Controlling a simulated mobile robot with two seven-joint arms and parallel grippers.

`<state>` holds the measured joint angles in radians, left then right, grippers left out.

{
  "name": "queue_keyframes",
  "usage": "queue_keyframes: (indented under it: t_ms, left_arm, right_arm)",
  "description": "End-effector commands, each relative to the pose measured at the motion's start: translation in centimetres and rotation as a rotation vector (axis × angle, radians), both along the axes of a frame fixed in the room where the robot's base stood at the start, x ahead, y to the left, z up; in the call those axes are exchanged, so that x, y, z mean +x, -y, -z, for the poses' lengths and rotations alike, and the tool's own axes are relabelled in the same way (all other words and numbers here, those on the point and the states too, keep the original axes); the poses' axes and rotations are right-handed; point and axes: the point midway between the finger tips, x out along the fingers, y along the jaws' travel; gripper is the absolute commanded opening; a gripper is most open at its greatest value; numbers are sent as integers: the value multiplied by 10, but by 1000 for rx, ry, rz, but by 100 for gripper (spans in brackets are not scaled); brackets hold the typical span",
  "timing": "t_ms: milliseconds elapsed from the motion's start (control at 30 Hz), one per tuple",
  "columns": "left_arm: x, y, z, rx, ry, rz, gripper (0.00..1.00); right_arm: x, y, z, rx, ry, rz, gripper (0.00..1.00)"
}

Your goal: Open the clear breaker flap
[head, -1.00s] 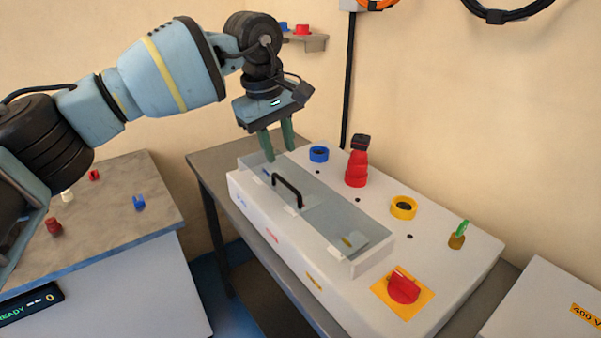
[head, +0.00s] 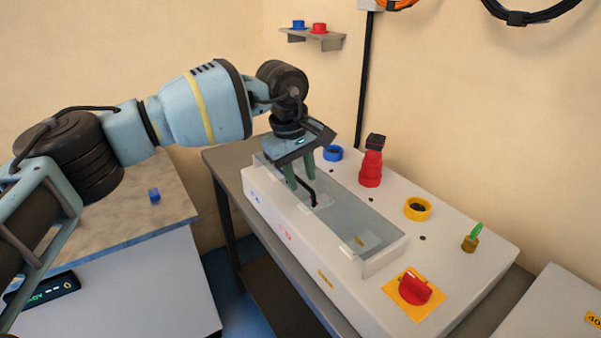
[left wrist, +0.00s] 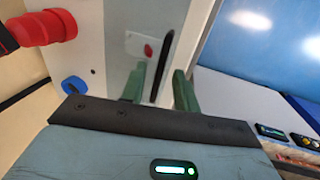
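The clear breaker flap (head: 345,212) lies closed over the long tray on top of the white machine. Its black bar handle (head: 311,197) stands up near the far end, partly hidden by the fingers. My left gripper (head: 301,181) points down at the handle, with its green fingers apart. In the left wrist view the black handle (left wrist: 162,66) shows between the two fingertips (left wrist: 160,82). I cannot tell whether either finger touches it. My right gripper is not in view.
A side bench (head: 120,215) is at left.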

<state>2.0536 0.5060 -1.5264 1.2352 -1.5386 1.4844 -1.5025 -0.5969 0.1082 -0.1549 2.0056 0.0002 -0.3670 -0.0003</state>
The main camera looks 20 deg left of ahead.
Motion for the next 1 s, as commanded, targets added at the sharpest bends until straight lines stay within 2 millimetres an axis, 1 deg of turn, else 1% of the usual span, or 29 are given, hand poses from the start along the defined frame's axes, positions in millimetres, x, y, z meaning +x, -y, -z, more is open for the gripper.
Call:
queue_keyframes:
  t_ms: [133,367,767,1000]
  left_arm:
    - [0,0,0,0,0,0,31]
    - [0,0,0,-1,-1,0,1]
    - [0,0,-1,-1,-1,0,0]
    - [0,1,-8,-2,2,1,0]
  right_arm:
    - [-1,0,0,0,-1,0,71]
    - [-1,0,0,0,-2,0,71]
    - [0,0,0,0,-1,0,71]
    - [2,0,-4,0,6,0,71]
